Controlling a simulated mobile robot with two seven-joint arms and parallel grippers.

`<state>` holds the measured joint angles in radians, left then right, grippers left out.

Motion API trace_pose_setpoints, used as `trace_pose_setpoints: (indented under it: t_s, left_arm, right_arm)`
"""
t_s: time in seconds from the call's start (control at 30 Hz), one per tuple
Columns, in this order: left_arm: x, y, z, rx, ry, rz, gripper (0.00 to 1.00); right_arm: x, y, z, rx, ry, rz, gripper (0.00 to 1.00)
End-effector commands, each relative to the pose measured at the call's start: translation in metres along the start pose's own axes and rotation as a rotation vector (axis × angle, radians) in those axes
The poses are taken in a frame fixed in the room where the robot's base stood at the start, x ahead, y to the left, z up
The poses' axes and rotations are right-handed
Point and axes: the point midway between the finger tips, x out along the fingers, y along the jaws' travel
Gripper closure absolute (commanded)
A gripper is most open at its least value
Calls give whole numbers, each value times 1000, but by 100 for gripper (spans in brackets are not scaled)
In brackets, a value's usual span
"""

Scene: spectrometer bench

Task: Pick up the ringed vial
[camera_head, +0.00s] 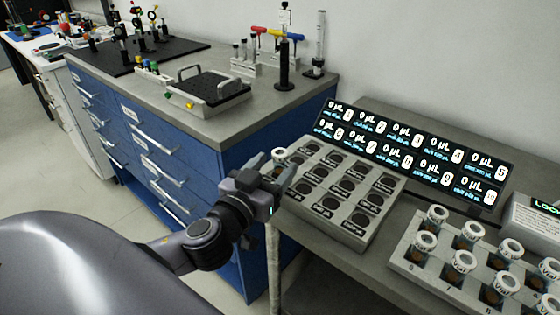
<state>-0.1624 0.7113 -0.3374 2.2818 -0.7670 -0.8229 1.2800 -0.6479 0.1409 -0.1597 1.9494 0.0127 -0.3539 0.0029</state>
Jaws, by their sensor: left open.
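Several vials with white ring-shaped caps and amber bodies, such as a front one (465,261), stand in a light rack (405,250) at the lower right. Another white-capped vial (279,154) shows at the far left corner of the grey block with round wells (313,158). My left gripper (273,167) is open beside that corner, its fingertips close to this single vial. The gripper partly hides the vial, and I cannot tell whether they touch. I cannot tell which vial is the ringed one. My right gripper is out of view.
A black display panel (410,151) with "0 µL" readouts stands behind the block. A grey box labelled "LOCK" (530,222) is at the right edge. A blue drawer cabinet (190,165) with bench equipment on top stands at the left. A gap separates it from the grey table.

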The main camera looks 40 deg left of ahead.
Motion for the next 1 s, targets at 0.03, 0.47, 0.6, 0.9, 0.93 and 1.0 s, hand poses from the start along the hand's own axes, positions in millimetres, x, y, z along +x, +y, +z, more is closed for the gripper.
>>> trace_pose_setpoints:
  t_s: [0.03,0.47,0.6,0.9,0.93,1.0]
  left_arm:
    - [7,0,-5,3,3,-1,39]
    - [30,0,-1,1,-1,0,39]
    - [30,0,-1,1,-1,0,45]
    - [30,0,-2,1,-1,0,93]
    - [30,0,-2,1,-1,0,93]
    - [30,0,-2,1,-1,0,93]
  right_arm:
    - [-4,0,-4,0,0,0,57]
    - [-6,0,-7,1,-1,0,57]
    - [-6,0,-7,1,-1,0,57]
    - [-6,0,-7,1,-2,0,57]
    - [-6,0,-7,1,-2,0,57]
    - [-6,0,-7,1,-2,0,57]
